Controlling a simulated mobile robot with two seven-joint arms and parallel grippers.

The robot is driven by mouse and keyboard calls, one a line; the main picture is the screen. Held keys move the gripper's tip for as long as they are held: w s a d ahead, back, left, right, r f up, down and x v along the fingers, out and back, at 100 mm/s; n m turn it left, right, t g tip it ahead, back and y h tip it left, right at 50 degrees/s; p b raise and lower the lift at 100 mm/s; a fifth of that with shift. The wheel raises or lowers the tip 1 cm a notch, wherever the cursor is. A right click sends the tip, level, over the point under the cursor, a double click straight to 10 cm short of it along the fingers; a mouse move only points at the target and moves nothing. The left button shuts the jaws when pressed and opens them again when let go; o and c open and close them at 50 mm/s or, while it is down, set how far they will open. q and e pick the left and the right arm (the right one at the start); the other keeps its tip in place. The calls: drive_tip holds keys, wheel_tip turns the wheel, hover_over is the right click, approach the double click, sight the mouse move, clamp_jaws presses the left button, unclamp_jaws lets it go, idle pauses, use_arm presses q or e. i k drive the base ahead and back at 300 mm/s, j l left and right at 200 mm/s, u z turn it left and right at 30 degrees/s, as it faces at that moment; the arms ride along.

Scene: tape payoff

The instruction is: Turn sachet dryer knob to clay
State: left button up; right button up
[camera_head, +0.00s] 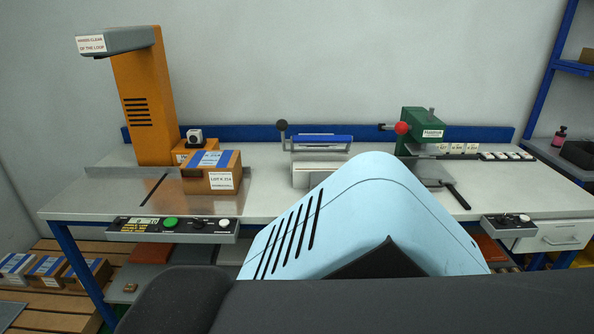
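No part in view carries a readable sachet dryer label or the word clay, so I cannot tell which knob belongs to the dryer. A control panel (150,228) on the left front edge of the bench has a green button (171,222), a small black control (198,223) and a white knob (224,223). A smaller panel (490,231) at the right front edge has a dark control (505,220) and a white one (524,218). Their markings are too small to read. Neither of my grippers is in view.
A large light-blue slotted casing and a dark bar, possibly mine, hide the bench's front middle.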

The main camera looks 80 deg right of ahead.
sight(502, 220)
drive_tip(key=z, duration=4)
drive_tip(key=i+l+u, duration=0.1)
drive_tip(key=i+l, duration=0.35)
drive_tip(key=i, duration=0.15)
drive_tip(key=i+l, duration=0.45)
drive_tip(key=i+u, duration=0.05)
drive_tip(key=i, duration=0.1)
